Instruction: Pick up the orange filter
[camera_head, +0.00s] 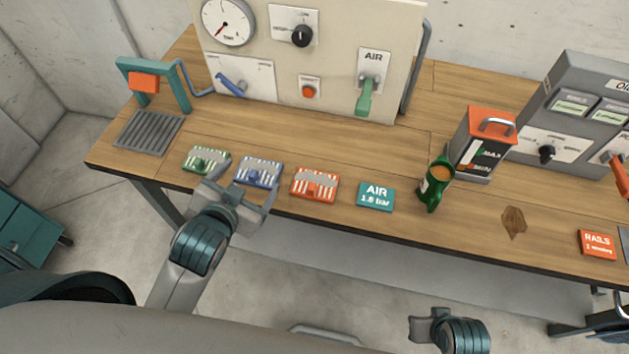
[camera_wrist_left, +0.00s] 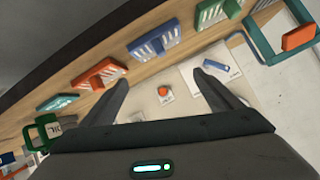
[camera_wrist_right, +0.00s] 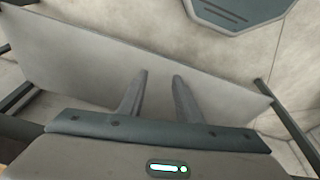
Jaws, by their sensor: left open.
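The orange filter (camera_head: 314,185) with white slats lies near the table's front edge, between the blue filter (camera_head: 258,172) and the teal air sign (camera_head: 376,196). My left gripper (camera_head: 243,198) is open and empty, at the front edge by the green filter (camera_head: 207,160) and the blue filter, left of the orange one. In the left wrist view the orange filter (camera_wrist_left: 98,75) shows beyond the left finger, outside the gap between the fingertips (camera_wrist_left: 159,78). My right gripper (camera_head: 418,328) is low in front of the table; its fingers (camera_wrist_right: 161,76) stand apart with nothing between them.
A green oil can (camera_head: 436,184) and an orange-topped container (camera_head: 484,142) stand right of the sign. A panel with gauge and levers (camera_head: 320,60) rises behind. A teal frame (camera_head: 155,85) and a grate (camera_head: 148,132) are at the left. Bare wood lies behind the filters.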

